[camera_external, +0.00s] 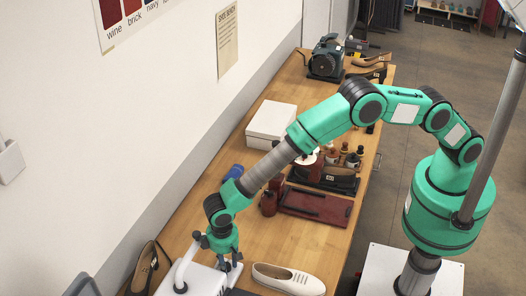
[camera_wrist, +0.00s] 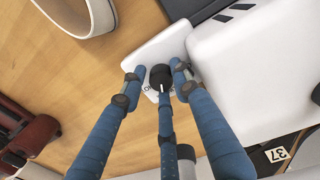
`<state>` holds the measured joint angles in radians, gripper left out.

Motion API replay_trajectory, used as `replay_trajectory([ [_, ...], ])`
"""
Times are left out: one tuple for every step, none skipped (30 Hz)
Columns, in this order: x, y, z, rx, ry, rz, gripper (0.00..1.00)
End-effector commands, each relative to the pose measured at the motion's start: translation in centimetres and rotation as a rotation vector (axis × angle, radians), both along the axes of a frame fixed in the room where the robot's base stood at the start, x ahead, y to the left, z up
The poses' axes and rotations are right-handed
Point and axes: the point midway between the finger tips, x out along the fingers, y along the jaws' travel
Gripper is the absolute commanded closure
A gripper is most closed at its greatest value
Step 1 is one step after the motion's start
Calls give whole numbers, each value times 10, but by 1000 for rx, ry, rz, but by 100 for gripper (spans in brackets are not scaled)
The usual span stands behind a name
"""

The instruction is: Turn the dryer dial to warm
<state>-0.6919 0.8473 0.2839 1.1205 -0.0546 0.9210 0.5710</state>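The dryer (camera_external: 203,281) is a white box with a pale handle at the near end of the bench. Its white body (camera_wrist: 245,75) and a flat white panel (camera_wrist: 168,45) show in the wrist view. The black round dial (camera_wrist: 161,75) sits on the panel, with a short white mark on its lower side in the picture. Printed letters beside it are mostly covered. My gripper (camera_wrist: 156,74) has blue fingers spread around the dial, with a visible gap on the left; contact on the right is unclear. In the external view my gripper (camera_external: 228,264) points down at the dryer.
A cream shoe (camera_external: 288,279) lies right of the dryer, and a black shoe (camera_external: 145,268) lies to its left. A dark red case (camera_external: 316,205), bottles and a white box (camera_external: 271,122) stand farther back. Bare wood (camera_external: 290,240) lies between the case and the cream shoe.

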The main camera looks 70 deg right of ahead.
Motion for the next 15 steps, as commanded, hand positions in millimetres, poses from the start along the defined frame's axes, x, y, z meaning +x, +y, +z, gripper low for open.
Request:
replay_trajectory([
  [0, 0, 0, 0, 0, 0, 67],
  [0, 0, 0, 0, 0, 0, 67],
  [0, 0, 0, 0, -1, 1, 67],
  [0, 0, 0, 0, -1, 1, 67],
  [1, 0, 0, 1, -1, 1, 67],
  [1, 0, 0, 1, -2, 1, 67],
  [1, 0, 1, 1, -2, 1, 67],
  [1, 0, 1, 1, -2, 1, 67],
  [1, 1, 1, 1, -3, 1, 67],
  [1, 1, 2, 1, -3, 1, 67],
  [1, 1, 3, 1, -3, 1, 67],
  [1, 1, 4, 2, -3, 1, 67],
  [1, 1, 6, 3, -4, 1, 67],
  [2, 1, 8, 3, -4, 1, 67],
  [2, 2, 11, 3, -4, 1, 67],
])
